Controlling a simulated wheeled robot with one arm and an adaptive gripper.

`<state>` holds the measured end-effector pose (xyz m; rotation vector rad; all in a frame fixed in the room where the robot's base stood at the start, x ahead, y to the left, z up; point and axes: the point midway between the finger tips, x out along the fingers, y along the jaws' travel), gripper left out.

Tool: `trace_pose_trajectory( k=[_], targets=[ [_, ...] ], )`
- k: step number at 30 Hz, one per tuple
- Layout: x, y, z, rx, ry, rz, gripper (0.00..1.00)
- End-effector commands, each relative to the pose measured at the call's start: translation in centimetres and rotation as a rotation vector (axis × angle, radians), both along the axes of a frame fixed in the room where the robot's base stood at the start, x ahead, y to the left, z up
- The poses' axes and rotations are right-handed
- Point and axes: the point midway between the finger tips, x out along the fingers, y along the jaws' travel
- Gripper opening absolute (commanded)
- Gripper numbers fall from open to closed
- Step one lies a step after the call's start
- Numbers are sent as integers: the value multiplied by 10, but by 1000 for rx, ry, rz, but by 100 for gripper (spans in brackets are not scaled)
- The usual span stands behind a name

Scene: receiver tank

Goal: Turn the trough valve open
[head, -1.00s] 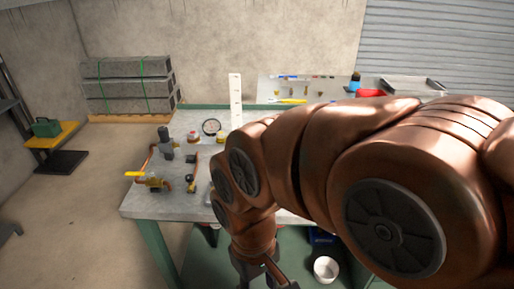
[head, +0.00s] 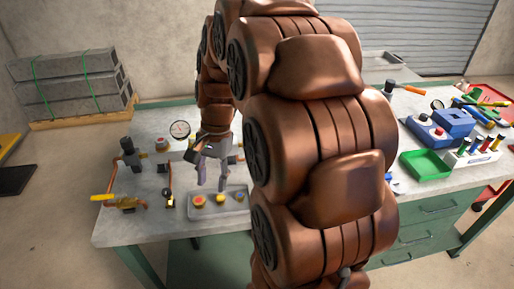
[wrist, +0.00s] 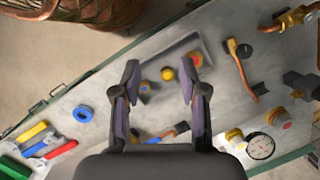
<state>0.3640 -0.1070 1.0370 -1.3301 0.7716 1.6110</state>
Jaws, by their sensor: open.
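A brass valve with a yellow lever (head: 103,197) sits on the left front corner of the bench. A second copper and brass fitting (head: 168,198) stands to its right; it also shows in the wrist view (wrist: 240,65). I cannot read any label saying which is the trough valve. My gripper (head: 212,178) is open and empty, pointing down above the grey box with round buttons (head: 230,208), right of both fittings. In the wrist view the buttons lie between and beyond my fingers (wrist: 159,78). Part of the yellow-lever valve may be cut off there at the top right.
A dark upright cylinder (head: 130,155) and a gauge (head: 180,130) stand behind the fittings. My arm hides the bench's middle.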

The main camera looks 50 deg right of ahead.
Motion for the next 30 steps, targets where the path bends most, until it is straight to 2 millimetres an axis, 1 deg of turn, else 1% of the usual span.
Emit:
trace_pose_trajectory(
  k=[1,2,3,8,9,11,12,15,18,21,24,28,30],
  targets=[
    [10,-20,1,11,4,-93,43],
    [16,-30,1,20,8,-147,43],
    [23,-44,1,29,11,-218,43],
    [43,-108,-2,68,22,-504,43],
    [46,-125,-3,80,26,-574,43],
    [49,-149,-6,99,33,-676,43],
    [51,-166,-7,108,35,-740,43],
    [50,-200,-12,134,45,-876,43],
    [48,-226,-16,153,49,-978,43],
    [46,-242,-19,166,53,-1041,43],
    [45,-248,-21,173,55,-1071,43],
    [48,-247,-28,174,55,-1077,43],
    [49,-243,-35,175,58,-1075,43]
  ],
)
